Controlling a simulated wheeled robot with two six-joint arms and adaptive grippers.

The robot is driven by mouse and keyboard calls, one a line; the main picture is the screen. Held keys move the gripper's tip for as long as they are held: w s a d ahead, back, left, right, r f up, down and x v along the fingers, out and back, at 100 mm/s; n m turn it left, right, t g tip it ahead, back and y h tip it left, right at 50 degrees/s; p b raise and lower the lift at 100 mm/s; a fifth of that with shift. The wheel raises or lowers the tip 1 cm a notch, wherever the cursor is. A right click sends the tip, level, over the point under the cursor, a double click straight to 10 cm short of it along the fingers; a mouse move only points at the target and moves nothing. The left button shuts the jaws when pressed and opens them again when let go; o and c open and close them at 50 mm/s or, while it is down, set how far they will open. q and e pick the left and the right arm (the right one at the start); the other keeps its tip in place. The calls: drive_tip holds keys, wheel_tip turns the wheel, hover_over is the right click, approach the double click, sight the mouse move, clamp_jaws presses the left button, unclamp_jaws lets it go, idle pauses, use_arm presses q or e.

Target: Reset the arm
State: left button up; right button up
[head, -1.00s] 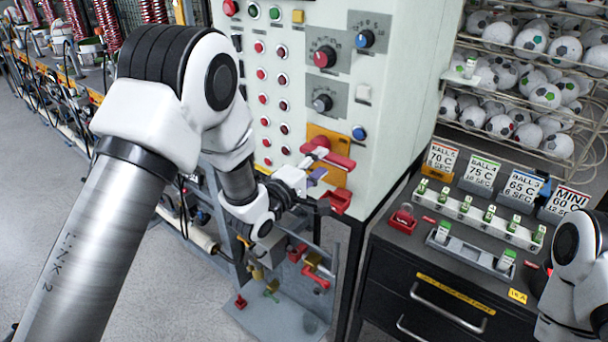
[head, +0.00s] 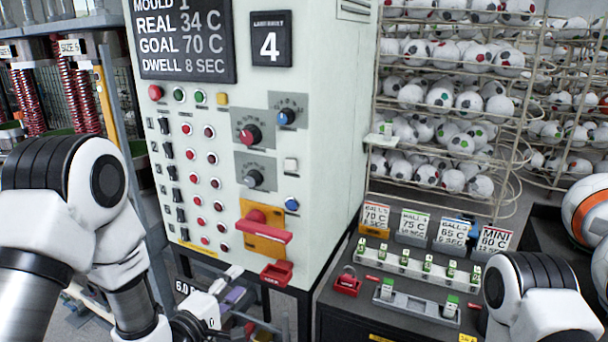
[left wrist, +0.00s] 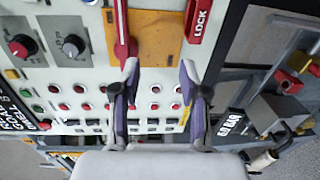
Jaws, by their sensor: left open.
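My left gripper (head: 236,284) is low in the head view, in front of the white control cabinet (head: 325,150), below and left of the red lever handle (head: 262,229) on its orange plate. The left wrist view shows its two purple-grey fingers (left wrist: 159,75) spread apart with nothing between them. The orange plate (left wrist: 165,40), the red lever (left wrist: 122,30) and the red LOCK piece (left wrist: 201,20) lie beyond the fingers. My right arm (head: 535,295) shows at the lower right; its gripper is out of view.
A dark display (head: 185,40) reads real 34 C, goal 70 C, dwell 8 sec. A dark bench to the right holds a green-topped switch row (head: 420,266), a red padlock-like piece (head: 347,281) and temperature cards (head: 411,224). Ball racks (head: 445,100) stand behind.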

use_arm(q)
drive_tip(key=s+a+f+m+g+y, duration=0.1)
drive_tip(key=s+f+g, duration=0.2)
drive_tip(key=s+f, duration=0.4)
drive_tip(key=s+a+f+m+g+y, duration=0.1)
drive_tip(key=s+f+g+y, duration=0.2)
drive_tip(key=f, duration=0.7)
drive_tip(key=s+a+f+m+g, duration=0.1)
drive_tip(key=s+f+g, duration=0.2)
drive_tip(key=s+f, duration=0.45)
drive_tip(key=s+a+f+m+g+y, duration=0.1)
drive_tip(key=s+f+m+g, duration=0.1)
drive_tip(key=s+m, duration=0.3)
drive_tip(key=s+a+f+m+g, duration=0.2)
drive_tip(key=s+m+g, duration=0.3)
drive_tip(key=s, duration=0.4)
drive_tip(key=shift+s+a+f+m+y, duration=0.15)
drive_tip(key=shift+s+f+m+y, duration=0.25)
drive_tip(key=shift+f, duration=0.3)
